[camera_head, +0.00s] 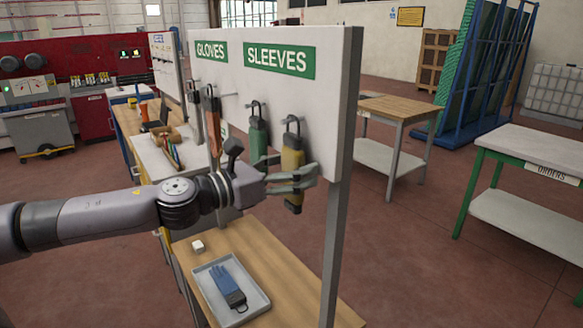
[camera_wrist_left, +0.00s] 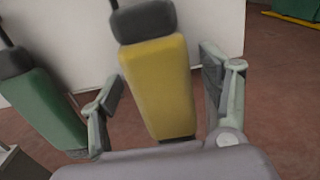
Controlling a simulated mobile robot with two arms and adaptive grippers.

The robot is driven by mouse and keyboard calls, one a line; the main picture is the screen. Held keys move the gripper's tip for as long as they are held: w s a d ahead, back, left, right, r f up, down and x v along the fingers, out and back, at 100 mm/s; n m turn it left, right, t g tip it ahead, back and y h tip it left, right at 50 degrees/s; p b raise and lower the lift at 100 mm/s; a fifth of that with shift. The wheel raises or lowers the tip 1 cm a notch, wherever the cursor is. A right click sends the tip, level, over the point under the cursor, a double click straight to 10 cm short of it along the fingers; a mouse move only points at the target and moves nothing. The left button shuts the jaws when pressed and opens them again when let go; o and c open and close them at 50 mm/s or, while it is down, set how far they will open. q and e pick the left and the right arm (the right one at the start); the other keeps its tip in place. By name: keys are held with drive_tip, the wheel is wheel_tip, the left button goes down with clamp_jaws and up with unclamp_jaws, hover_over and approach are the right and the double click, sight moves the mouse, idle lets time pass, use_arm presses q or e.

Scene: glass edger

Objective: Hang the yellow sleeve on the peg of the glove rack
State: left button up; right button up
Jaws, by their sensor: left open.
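The yellow sleeve (camera_head: 292,158) hangs upright by its dark loop at a peg under the SLEEVES label on the glove rack (camera_head: 335,100). In the left wrist view the yellow sleeve (camera_wrist_left: 158,88) stands between the spread fingers, with a gap on each side. My left gripper (camera_head: 300,180) is open around the lower part of the sleeve; it also shows in the left wrist view (camera_wrist_left: 165,95). The exact seat of the loop on the peg is too small to tell. My right gripper is not in view.
A green sleeve (camera_head: 257,138) hangs close to the left of the yellow one. Orange (camera_head: 213,122) and grey items hang further left. Below, a tray (camera_head: 262,302) holds a blue glove (camera_head: 229,284) on a wooden table.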

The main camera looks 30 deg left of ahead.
sight(293, 118)
use_arm(q)
drive_tip(key=shift+r, duration=0.1)
drive_tip(key=shift+r, duration=4.9)
